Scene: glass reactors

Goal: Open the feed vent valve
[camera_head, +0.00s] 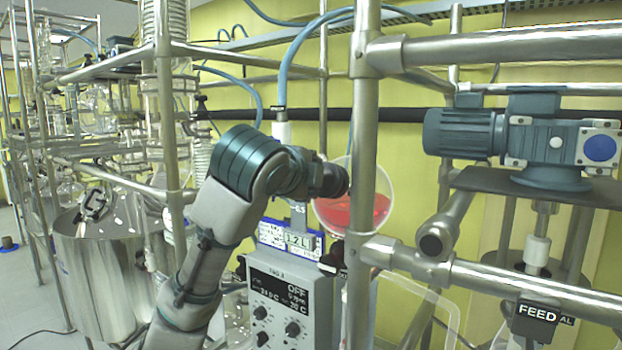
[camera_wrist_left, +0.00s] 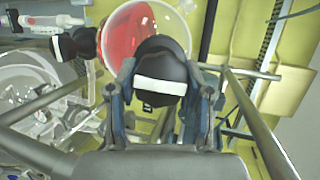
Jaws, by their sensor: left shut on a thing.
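A black knob with a white band (camera_wrist_left: 162,88) sits between the fingers of my left gripper (camera_wrist_left: 160,100) in the left wrist view. The fingers are shut on its sides. I take it for the feed vent valve's handle, but no label on it is readable. In the head view my left arm comes up from the bottom, and the left gripper (camera_head: 318,178) is in front of the round glass vessel with red liquid (camera_head: 368,210). The valve body is hidden there. My right gripper is in neither view.
A second black knob (camera_wrist_left: 75,43) is at the upper left of the wrist view. In the head view a steel post (camera_head: 362,130) stands right of the gripper, a control box (camera_head: 295,300) below, and a motor (camera_head: 530,135) on the right. Steel rails cross the area.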

